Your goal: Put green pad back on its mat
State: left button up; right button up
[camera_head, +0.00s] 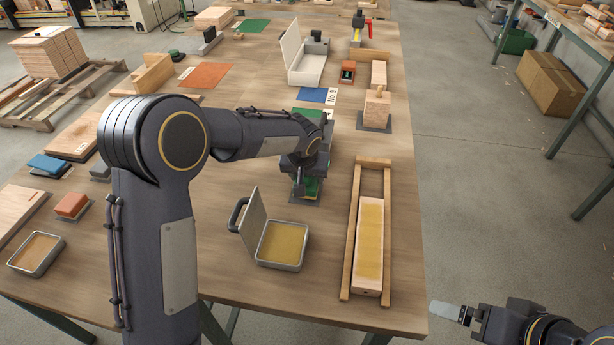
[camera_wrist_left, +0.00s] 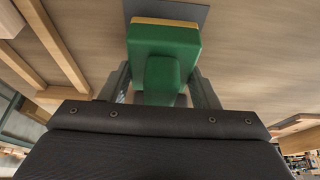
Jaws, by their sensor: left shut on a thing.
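The green pad (camera_head: 312,187) has a tan underside and a raised green grip, seen best in the left wrist view (camera_wrist_left: 165,42). My left gripper (camera_head: 308,178) is shut on its grip, and the arm hides much of it in the head view. A dark grey mat (camera_head: 301,201) shows at the pad; it also shows past the pad's edge in the left wrist view (camera_wrist_left: 192,12). I cannot tell whether the pad touches the mat. My right gripper (camera_head: 452,311) is at the bottom right, off the table, and its jaw opening is unclear.
An open tin (camera_head: 280,246) with yellow contents stands in front, beside a wooden frame (camera_head: 346,245) holding a long block. A wooden block with a peg (camera_head: 376,108) stands on a mat behind. A green sheet (camera_head: 304,115) and blue sheet (camera_head: 312,95) lie farther back.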

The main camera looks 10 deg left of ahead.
pick_arm(q)
jog(key=shift+f, duration=0.35)
jog(key=shift+f, duration=0.2)
jog(key=o, duration=1.1)
jog(key=shift+r, duration=0.15)
